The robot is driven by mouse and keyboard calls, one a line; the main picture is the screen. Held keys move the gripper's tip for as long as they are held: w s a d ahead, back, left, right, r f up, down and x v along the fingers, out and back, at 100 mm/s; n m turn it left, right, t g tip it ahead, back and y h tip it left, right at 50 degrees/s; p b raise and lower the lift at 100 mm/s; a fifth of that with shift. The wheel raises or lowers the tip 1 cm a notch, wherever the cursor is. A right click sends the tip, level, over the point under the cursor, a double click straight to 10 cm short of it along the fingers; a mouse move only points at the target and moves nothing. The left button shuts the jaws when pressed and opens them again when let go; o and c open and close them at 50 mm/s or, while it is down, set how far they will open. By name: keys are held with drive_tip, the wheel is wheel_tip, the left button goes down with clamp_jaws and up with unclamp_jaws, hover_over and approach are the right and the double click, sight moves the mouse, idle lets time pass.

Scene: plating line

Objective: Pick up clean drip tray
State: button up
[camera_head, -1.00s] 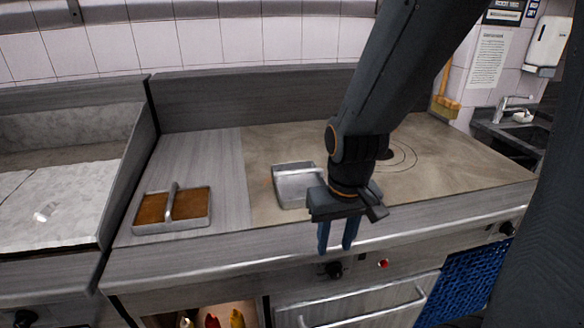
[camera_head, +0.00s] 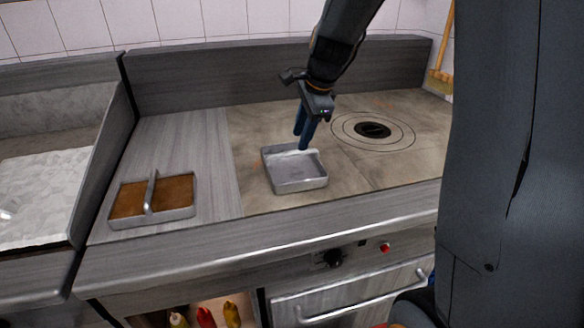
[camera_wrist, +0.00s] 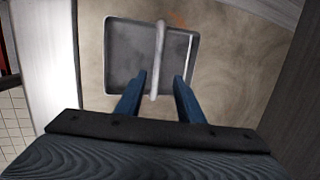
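The clean drip tray (camera_head: 298,187) is an empty, square, grey metal tray on the flat tan cooktop, near the middle of the head view. It also fills the upper middle of the wrist view (camera_wrist: 124,55), where its bar handle (camera_wrist: 158,45) shows. My gripper (camera_head: 301,142) points down at the tray's far side. Its two blue fingers are apart and empty; in the wrist view my gripper (camera_wrist: 159,76) has one finger on each side of the handle. I cannot tell whether the fingertips are level with the handle or above it.
A second handled tray with brown contents (camera_head: 125,203) sits to the left on the grey counter. A ringed burner plate (camera_head: 373,130) is to the right. A back wall panel (camera_head: 200,88) rises behind. Sauce bottles (camera_head: 205,317) stand on a shelf below.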

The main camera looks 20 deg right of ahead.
sight(292, 154)
drive_tip(key=x, duration=0.2)
drive_tip(key=shift+a+f, duration=0.1)
drive_tip(key=shift+f, duration=0.2)
drive_tip(key=f, duration=0.1)
drive_tip(key=a+f+p, duration=0.1)
drive_tip(key=f, duration=0.1)
drive_tip(key=shift+w+a+f+p, duration=0.3)
drive_tip(key=shift+w+f, duration=0.05)
drive_tip(key=shift+f, duration=0.05)
drive_tip(key=shift+w+f, duration=0.15)
drive_tip(key=shift+f, duration=0.3)
clamp_jaws()
